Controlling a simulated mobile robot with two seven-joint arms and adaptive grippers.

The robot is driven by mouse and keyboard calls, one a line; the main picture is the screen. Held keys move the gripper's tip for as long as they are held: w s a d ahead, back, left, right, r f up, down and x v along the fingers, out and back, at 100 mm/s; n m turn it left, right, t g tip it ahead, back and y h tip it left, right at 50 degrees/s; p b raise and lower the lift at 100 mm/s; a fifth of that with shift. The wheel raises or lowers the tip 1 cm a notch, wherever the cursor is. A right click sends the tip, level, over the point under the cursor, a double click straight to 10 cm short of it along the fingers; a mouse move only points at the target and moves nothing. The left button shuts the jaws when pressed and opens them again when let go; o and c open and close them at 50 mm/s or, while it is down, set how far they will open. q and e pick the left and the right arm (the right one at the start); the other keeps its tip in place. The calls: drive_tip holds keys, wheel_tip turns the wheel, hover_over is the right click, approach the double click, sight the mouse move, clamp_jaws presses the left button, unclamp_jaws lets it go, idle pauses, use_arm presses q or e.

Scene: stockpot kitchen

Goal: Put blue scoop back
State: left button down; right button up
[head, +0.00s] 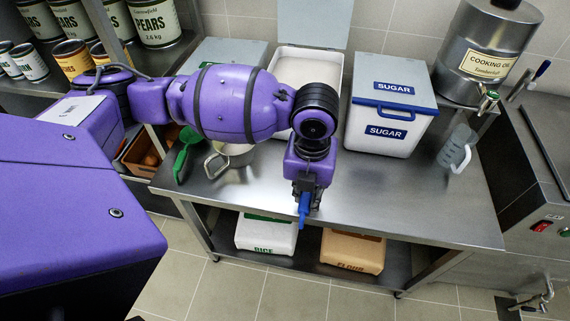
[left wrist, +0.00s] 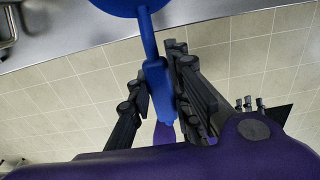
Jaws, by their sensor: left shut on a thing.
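My left gripper (head: 305,187) hangs over the front part of the steel table. It is shut on the handle of the blue scoop (head: 304,210). In the left wrist view the scoop's blue handle (left wrist: 157,75) runs between the dark fingers, and its round blue bowl (left wrist: 128,4) is cut off by the top edge. In the head view most of the scoop is hidden by the gripper. The white sugar bin (head: 388,130), with a blue rim and blue SUGAR labels, stands right of the gripper with its lid down. My right gripper is not in view.
An open bin (head: 342,62) with a raised lid stands behind my arm. A green scoop (head: 187,148) and a metal vessel (head: 240,151) are at the left. The table's front right is clear (head: 420,215).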

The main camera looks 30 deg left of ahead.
use_arm(q)
drive_tip(key=w+f, duration=0.2)
drive_tip(key=w, duration=0.2)
drive_tip(key=w+a+f, duration=0.1)
drive_tip(key=w+f, duration=0.2)
drive_tip(key=w, duration=0.1)
drive_tip(key=w+f+b, duration=0.1)
drive_tip(key=w+f, duration=0.2)
drive_tip(key=w, duration=0.1)
drive_tip(key=shift+a+f, duration=0.2)
drive_tip(key=shift+a, duration=0.15)
drive_tip(key=shift+w+f, duration=0.1)
drive_tip(key=shift+f, duration=0.1)
drive_tip(key=shift+w+f, duration=0.15)
drive_tip(key=shift+f, duration=1.5)
drive_tip(key=shift+f, duration=0.1)
drive_tip(key=shift+f, duration=0.15)
drive_tip(key=c, duration=1.6)
unclamp_jaws()
